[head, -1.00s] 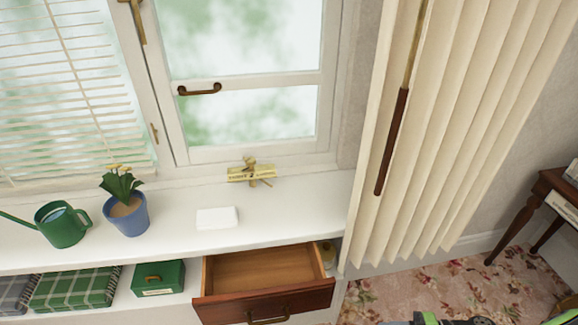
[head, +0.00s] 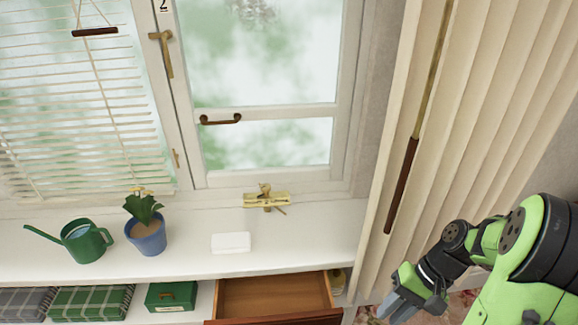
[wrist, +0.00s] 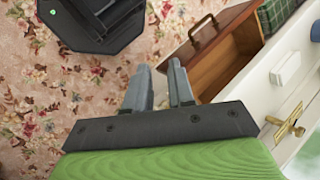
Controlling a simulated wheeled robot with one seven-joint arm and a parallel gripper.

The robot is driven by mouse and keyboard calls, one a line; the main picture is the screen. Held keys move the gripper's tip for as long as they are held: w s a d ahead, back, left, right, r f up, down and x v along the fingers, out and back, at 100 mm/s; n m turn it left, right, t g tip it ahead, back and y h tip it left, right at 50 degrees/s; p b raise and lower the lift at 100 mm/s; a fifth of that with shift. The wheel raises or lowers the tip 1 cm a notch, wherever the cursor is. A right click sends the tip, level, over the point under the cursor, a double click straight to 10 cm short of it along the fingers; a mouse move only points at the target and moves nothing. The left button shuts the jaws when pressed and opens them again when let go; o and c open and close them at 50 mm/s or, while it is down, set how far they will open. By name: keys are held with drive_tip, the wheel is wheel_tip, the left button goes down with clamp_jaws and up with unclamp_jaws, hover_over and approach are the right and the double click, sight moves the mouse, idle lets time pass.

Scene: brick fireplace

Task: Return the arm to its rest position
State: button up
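My green and black arm reaches in from the lower right of the head view. My gripper (head: 396,308) points down to the left there, in front of the curtain's foot. In the wrist view my gripper (wrist: 160,82) has its two grey fingers apart with an empty gap between them. It hangs over the floor, clear of the open wooden drawer (wrist: 228,50). Nothing is held.
The drawer (head: 275,292) stands open below the white sill. On the sill are a watering can (head: 84,242), a potted plant (head: 148,238), a white block (head: 231,243) and a brass window stay (head: 266,199). Cream curtains (head: 480,120) hang right. The flowered carpet (wrist: 50,110) is open floor.

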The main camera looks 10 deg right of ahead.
drive_tip(key=s+a+r+n+t+h+p, duration=0.1)
drive_tip(key=s+a+r+t+h, duration=0.1)
drive_tip(key=r, duration=0.5)
drive_tip(key=s+a+r+n+t+h+p, duration=0.2)
drive_tip(key=s+a+r, duration=0.2)
drive_tip(key=r, duration=0.3)
drive_tip(key=s+a+r+n+t+h+p, duration=0.1)
drive_tip(key=s+a+r+t+h+p, duration=0.1)
drive_tip(key=r, duration=0.5)
drive_tip(key=shift+s+a+n+t, duration=0.35)
drive_tip(key=shift+s+a, duration=0.25)
drive_tip(key=shift+a, duration=0.4)
